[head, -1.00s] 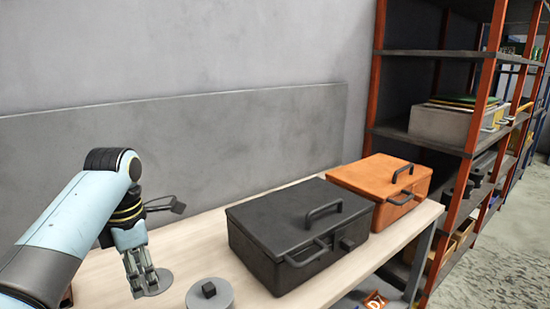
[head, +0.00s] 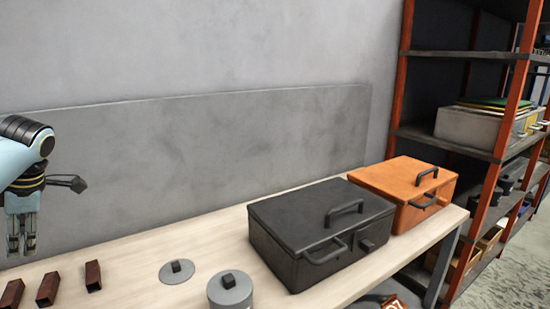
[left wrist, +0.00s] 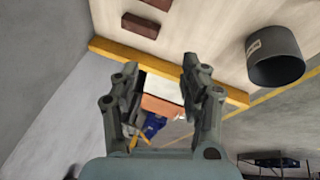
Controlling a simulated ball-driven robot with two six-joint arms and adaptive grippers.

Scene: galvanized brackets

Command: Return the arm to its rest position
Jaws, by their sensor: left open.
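My left gripper (head: 21,240) hangs at the far left of the head view, fingers pointing down, above the left end of the table. In the left wrist view its two fingers (left wrist: 163,72) are spread apart, with nothing between the tips. The table edge and floor show beyond them. My right gripper is in neither view. A flat grey disc lid with a dark knob (head: 176,271) lies on the table, apart from the gripper. A grey round canister with a knobbed lid (head: 230,290) stands beside it.
Several brown bars (head: 47,289) lie on the table (head: 130,270) at front left. A black toolbox (head: 320,225) and an orange toolbox (head: 405,185) stand to the right, before a shelf rack (head: 402,95). An open dark cylinder (left wrist: 275,58) shows in the wrist view.

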